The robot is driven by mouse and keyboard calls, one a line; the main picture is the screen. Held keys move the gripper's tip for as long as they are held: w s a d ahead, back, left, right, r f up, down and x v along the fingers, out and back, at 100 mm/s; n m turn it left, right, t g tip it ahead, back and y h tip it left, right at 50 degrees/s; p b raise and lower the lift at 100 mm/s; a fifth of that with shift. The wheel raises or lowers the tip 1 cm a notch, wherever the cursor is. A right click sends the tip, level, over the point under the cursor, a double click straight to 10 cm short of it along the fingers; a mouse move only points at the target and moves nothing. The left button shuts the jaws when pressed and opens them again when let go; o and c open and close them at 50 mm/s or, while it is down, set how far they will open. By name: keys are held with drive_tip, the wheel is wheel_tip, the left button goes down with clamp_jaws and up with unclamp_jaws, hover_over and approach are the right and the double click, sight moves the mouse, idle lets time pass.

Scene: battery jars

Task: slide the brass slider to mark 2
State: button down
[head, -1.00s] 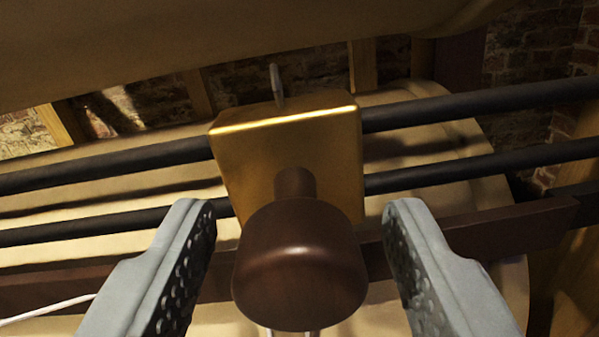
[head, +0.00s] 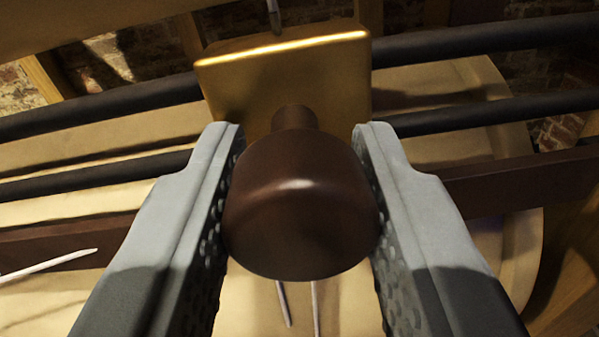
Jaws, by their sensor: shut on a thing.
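The brass slider (head: 290,80) is a gold block riding on two dark horizontal rods in the upper middle of the head view. A dark brown round knob (head: 300,205) sticks out from its front toward me. My gripper (head: 301,150) is shut on this knob, with one grey finger touching each side. A thin pale pointer (head: 273,14) stands up at the slider's top edge. No numbered marks can be seen, so mark 2 cannot be made out.
The upper rod (head: 480,38) and lower rod (head: 490,112) run out to both sides of the slider, with bare lengths left and right. A dark wooden rail (head: 520,180) lies below them. A pale thin rod (head: 50,262) is at the lower left. Brick wall shows behind.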

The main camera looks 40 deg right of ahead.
drive_tip(key=w+a, duration=2.5)
drive_tip(key=w, duration=0.5)
drive_tip(key=shift+a, duration=0.3)
drive_tip(key=c, duration=1.1)
unclamp_jaws()
drive_tip(key=shift+s, duration=0.1)
drive_tip(key=shift+o, duration=0.2)
drive_tip(key=v, duration=1.7)
drive_tip(key=shift+s+a+f, duration=0.1)
drive_tip(key=shift+s+a, duration=0.05)
